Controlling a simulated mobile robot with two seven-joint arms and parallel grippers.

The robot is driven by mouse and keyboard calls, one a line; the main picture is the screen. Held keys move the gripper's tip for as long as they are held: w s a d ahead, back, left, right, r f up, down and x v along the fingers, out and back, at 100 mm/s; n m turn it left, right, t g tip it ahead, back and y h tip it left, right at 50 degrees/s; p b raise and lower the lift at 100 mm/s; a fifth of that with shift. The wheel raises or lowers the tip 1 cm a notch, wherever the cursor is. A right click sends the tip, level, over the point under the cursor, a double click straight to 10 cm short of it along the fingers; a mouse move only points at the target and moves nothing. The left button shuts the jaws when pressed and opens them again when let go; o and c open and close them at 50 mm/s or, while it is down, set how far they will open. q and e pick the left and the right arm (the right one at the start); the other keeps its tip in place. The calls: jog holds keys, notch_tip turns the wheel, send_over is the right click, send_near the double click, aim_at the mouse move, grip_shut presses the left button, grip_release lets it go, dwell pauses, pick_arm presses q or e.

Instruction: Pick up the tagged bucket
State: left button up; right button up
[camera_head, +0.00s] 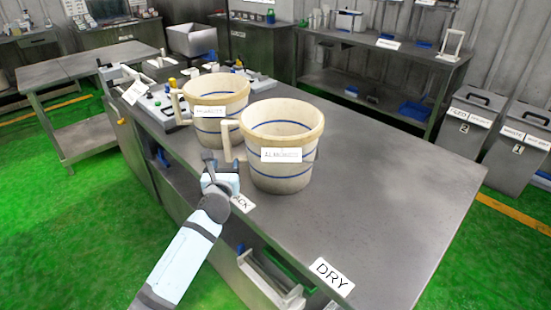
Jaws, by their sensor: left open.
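Two cream buckets with blue bands and white labels stand upright on the grey metal table (400,190). The front bucket (285,180) has a label that seems to read "ALMONDS", and its handle (226,140) points left. The rear bucket (217,130) stands behind it to the left, its label too small to read surely, with its handle also on the left. Which one the task calls tagged I cannot tell. My left gripper (213,161) is open and empty, just below the front bucket's handle in the picture; contact is unclear. My right gripper is out of view.
A "DRY" label (331,276) lies at the table's front edge, and another label (242,203) is partly hidden by my left gripper. Equipment (160,100) crowds the table's far left end. The table's right side is clear. Grey bins (468,120) stand at the right.

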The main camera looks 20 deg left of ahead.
aim_at(227, 151)
pick_arm(q)
jog(key=x, duration=0.7)
jog(key=shift+w+a+r, duration=0.15)
jog(key=shift+a+r, duration=0.05)
jog(key=shift+c, duration=0.4)
grip_shut()
jog(key=shift+r, duration=0.2)
